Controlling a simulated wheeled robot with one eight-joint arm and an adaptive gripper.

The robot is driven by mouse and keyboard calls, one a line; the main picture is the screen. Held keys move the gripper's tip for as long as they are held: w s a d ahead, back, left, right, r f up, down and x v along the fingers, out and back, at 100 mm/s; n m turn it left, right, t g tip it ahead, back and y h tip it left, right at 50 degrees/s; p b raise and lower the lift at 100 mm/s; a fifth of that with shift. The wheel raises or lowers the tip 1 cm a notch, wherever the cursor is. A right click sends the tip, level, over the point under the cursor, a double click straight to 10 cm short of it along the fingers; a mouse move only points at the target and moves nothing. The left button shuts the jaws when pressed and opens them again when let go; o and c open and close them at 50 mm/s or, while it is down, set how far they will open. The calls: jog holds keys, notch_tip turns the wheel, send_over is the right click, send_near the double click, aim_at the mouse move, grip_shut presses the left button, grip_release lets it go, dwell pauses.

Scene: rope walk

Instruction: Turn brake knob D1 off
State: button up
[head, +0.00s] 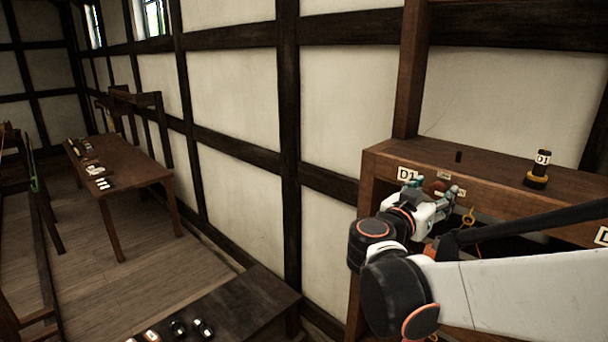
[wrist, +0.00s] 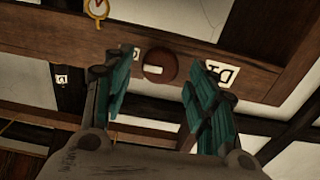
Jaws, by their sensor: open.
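The brake knob D1 is a round, reddish-brown knob (wrist: 161,65) on the wooden front board, in the upper middle of the wrist view. It carries a pale bar, which lies roughly level in that view. A white D1 label (wrist: 220,79) sits beside it, turned over in this view. In the head view the knob (head: 433,187) is partly hidden by my gripper (head: 434,184), right of the D1 label (head: 408,175). My gripper's teal fingers (wrist: 163,76) are open, one on each side of the knob. I cannot tell whether they touch it.
An orange ring (head: 467,217) hangs below. A low dark table (head: 235,310) and a far table (head: 130,168) stand left, with floor between.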

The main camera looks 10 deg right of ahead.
jog(key=shift+x, duration=0.9)
jog(key=shift+c, duration=0.2)
jog(key=c, duration=1)
jog(key=shift+o, duration=0.2)
